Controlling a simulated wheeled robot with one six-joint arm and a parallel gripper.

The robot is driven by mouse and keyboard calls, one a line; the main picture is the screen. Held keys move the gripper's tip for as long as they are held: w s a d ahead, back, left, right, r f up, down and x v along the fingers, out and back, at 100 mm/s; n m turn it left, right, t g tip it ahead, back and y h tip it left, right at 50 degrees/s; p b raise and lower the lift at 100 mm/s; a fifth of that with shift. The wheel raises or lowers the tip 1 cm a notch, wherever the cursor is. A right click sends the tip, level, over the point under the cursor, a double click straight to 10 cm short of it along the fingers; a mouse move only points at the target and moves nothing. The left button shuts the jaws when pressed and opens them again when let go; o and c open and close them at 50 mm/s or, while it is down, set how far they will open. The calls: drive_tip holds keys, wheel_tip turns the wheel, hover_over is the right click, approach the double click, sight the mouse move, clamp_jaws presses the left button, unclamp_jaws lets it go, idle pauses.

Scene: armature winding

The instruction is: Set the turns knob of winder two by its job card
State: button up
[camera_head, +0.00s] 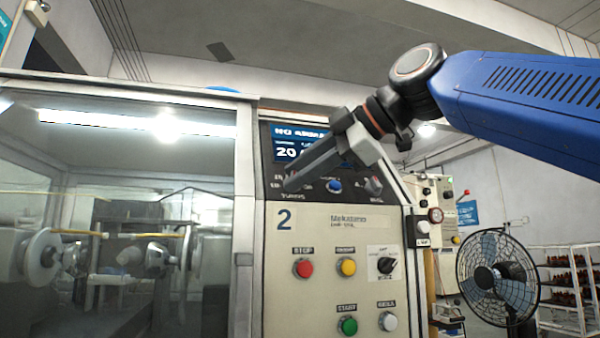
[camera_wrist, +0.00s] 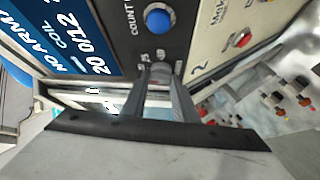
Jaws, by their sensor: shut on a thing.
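Winder two (camera_head: 335,225) is a cream machine with a black upper panel and a large "2". My gripper (camera_head: 290,184) reaches in from the upper right, its fingertips at the left of the black panel, just above the TURNS label. In the wrist view the two fingers (camera_wrist: 161,78) are shut on the grey turns knob (camera_wrist: 160,69). Small scale numbers show around it, partly covered, and the pointer's setting cannot be read. The display (camera_wrist: 75,45) shows "20", "0/12" and "COIL". I cannot make out a job card.
A blue button (camera_head: 334,186) and another knob (camera_head: 373,185) sit right of my gripper. Red, yellow, green and white buttons and a black selector (camera_head: 386,265) are below. A glazed enclosure (camera_head: 243,200) stands left. A fan (camera_head: 497,275) and a shelf rack (camera_head: 565,285) stand right.

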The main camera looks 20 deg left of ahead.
drive_tip(key=shift+n+g+h, duration=0.3)
drive_tip(key=shift+n+g, duration=0.1)
drive_tip(key=shift+n, duration=0.2)
drive_tip(key=o, duration=1.1)
drive_tip(key=shift+c, duration=0.2)
drive_tip(key=v, duration=1.7)
drive_tip(key=shift+r, duration=0.25)
drive_tip(key=shift+d, duration=0.2)
